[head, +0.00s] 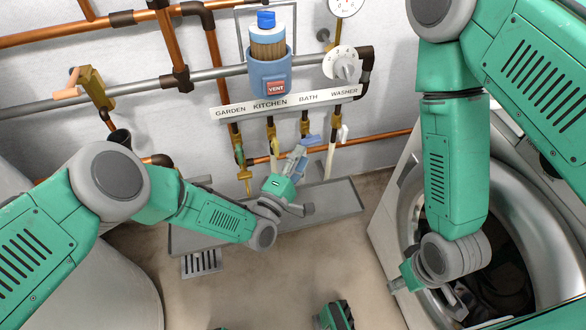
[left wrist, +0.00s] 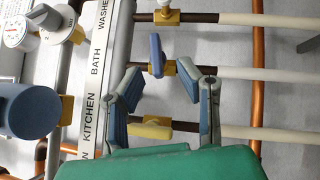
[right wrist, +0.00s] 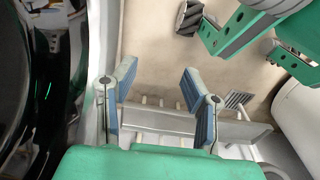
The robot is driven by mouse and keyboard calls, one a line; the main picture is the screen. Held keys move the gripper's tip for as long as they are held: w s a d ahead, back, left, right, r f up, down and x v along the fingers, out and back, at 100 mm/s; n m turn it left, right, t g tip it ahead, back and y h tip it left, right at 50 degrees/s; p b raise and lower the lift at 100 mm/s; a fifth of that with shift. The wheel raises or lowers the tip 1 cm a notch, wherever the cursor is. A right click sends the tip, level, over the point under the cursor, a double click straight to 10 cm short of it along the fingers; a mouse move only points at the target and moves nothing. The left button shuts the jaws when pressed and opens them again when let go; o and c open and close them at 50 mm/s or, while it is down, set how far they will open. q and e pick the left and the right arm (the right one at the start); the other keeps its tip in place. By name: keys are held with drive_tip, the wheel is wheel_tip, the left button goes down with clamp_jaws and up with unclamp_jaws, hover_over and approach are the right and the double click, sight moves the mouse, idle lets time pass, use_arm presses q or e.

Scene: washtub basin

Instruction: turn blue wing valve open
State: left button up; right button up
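The blue wing valve (left wrist: 156,55) sits on the pipe under the BATH label in the left wrist view. Its handle lies crosswise to the pipe, on a brass body (left wrist: 186,72). In the head view its blue handle (head: 312,140) shows just beyond my left gripper (head: 297,160). My left gripper (left wrist: 160,82) is open and empty. In the left wrist view the valve appears between and beyond its fingertips; I see no clear contact. My right gripper (right wrist: 157,80) is open and empty, low beside the washing machine; in the head view its fingers are partly hidden.
A yellow valve (left wrist: 150,130) on the KITCHEN pipe and a white valve (head: 342,133) on the WASHER pipe flank the blue one. The label strip (head: 290,101) runs above. A grey tray (head: 345,200) lies below. The washing machine (head: 395,190) stands at right.

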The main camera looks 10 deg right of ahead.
use_arm(q)
drive_tip(key=shift+v, duration=2.05)
